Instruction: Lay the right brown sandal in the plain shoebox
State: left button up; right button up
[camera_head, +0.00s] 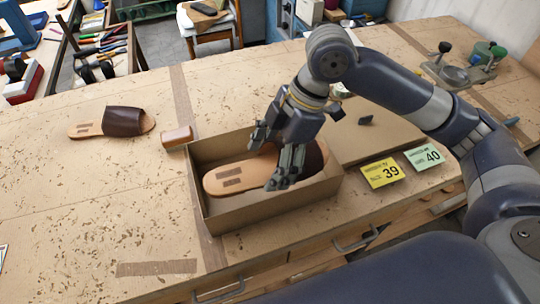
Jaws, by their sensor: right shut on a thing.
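The plain shoebox (270,211) stands open on the workbench, a brown cardboard box without a lid. One brown sandal, tan sole (231,178) with a dark brown strap, is inside the box outline, its bare sole end to the left. My right gripper (275,162) reaches into the box from above and is shut on this sandal, covering its middle and part of the strap. I cannot tell whether the sole touches the box floor. Another brown sandal (124,122) lies on the bench to the left. My left gripper is not in view.
A small tan block (177,137) stands by the box's far left corner. Right of the box lie a yellow size 39 card (381,174) and a green size 40 card (424,156). A tool tray (103,55) is far left.

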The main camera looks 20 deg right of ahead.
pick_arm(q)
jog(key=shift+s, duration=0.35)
pick_arm(e)
jog(key=shift+f, duration=0.3)
jog(key=shift+f, duration=0.35)
jog(key=o, duration=1.3)
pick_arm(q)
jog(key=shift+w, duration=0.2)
pick_arm(e)
jog(key=shift+r, duration=0.3)
pick_arm(q)
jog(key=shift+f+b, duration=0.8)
jog(key=shift+b, duration=0.05)
pick_arm(e)
jog(key=v, duration=1.2)
jog(key=shift+r, duration=0.35)
